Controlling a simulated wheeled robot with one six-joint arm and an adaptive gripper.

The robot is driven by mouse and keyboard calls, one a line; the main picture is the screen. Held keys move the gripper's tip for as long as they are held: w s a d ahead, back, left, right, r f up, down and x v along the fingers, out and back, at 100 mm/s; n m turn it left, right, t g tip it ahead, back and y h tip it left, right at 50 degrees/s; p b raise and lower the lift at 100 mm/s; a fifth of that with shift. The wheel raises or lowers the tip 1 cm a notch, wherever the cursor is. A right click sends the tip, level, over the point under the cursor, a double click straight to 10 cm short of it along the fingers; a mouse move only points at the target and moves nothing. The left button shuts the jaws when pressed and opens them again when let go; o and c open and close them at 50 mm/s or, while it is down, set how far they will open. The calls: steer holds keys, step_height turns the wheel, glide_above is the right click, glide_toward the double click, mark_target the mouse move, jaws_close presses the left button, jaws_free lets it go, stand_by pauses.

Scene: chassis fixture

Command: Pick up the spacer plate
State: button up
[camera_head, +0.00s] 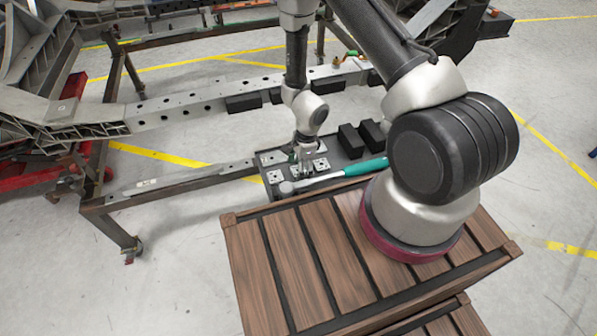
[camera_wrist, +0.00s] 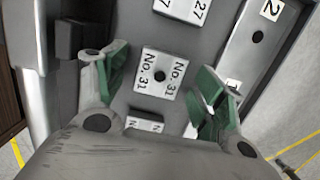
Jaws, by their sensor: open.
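A white square spacer plate (camera_wrist: 150,90) marked "No. 31", with a dark centre hole, lies flat on a grey surface in the wrist view. My gripper (camera_wrist: 163,84) is open, with one green-padded finger on each side of this plate. The fingers look apart from the plate; their height above it is hard to judge. In the head view my gripper (camera_head: 305,168) points down over the grey tray (camera_head: 262,172) among small white plates. The plate under it is mostly hidden there.
Another plate (camera_wrist: 184,8) marked "27" lies above it in the wrist view, and a part-hidden plate (camera_wrist: 145,125) lies below. A teal-handled tool (camera_head: 365,167) lies along the tray's near edge. Black blocks (camera_head: 351,140) stand at right. A slatted wooden crate (camera_head: 290,265) is nearer.

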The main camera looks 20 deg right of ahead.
steer(key=shift+c, duration=0.4)
steer(key=c, duration=1.5)
steer(key=shift+o, duration=0.2)
step_height(320, 180, up, 10)
steer(key=shift+r, duration=0.1)
steer(key=shift+r, duration=2.2)
